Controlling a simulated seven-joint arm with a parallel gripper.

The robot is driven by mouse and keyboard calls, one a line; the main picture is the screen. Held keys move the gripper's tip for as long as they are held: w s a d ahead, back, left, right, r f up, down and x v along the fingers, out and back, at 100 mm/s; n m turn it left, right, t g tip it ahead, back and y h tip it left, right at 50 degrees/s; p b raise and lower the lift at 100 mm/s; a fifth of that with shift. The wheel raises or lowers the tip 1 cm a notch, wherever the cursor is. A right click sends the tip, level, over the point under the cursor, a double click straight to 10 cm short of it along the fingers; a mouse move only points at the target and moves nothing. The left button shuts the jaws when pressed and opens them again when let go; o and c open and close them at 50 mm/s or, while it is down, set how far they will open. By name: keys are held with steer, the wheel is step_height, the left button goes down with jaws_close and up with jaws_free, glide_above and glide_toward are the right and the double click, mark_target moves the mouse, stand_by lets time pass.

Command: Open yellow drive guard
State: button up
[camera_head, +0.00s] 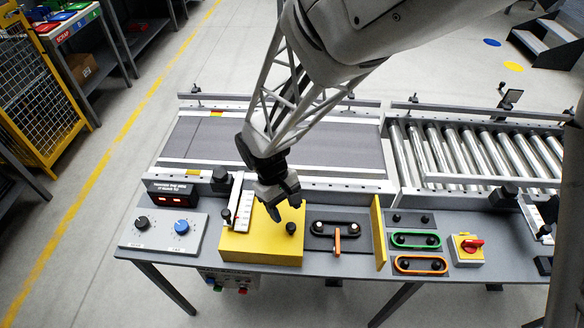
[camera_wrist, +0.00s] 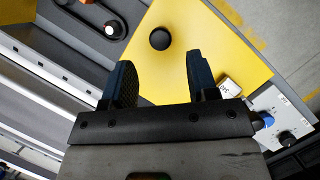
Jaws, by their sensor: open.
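The yellow drive guard (camera_head: 262,246) is a flat yellow cover on the front of the bench, with a black round knob (camera_head: 291,228) near its right side. In the wrist view the yellow guard (camera_wrist: 215,50) fills the middle, and the knob (camera_wrist: 160,39) stands just beyond the fingertips, roughly centred between their lines. My gripper (camera_head: 284,205) is open and empty above the guard, close to the knob. It shows in the wrist view with two dark fingers spread apart (camera_wrist: 160,78). I cannot tell the exact height gap to the knob.
Right of the guard is a dark recess with a belt on pulleys (camera_head: 335,229) and an orange lever (camera_head: 337,243), then an upright yellow plate (camera_head: 378,233). A dial panel (camera_head: 162,229) sits left. A red switch (camera_head: 472,245) is farther right. Conveyors (camera_head: 280,143) lie behind.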

steer(key=shift+v, duration=1.1)
steer(key=shift+r, duration=0.1)
steer(key=d+r+m+t+y, duration=0.2)
steer(key=d+r+m, duration=0.2)
steer(key=d+r, duration=0.9)
steer(key=s+d+r+m+t+y, duration=0.1)
steer(key=s+d+r+m+t, duration=0.2)
steer(key=s+d+r, duration=0.6)
steer(key=shift+s+d+r+m+t, duration=0.35)
steer(key=shift+s+d+m+t, duration=0.1)
steer(key=shift+d+m, duration=0.7)
stand_by(0.6)
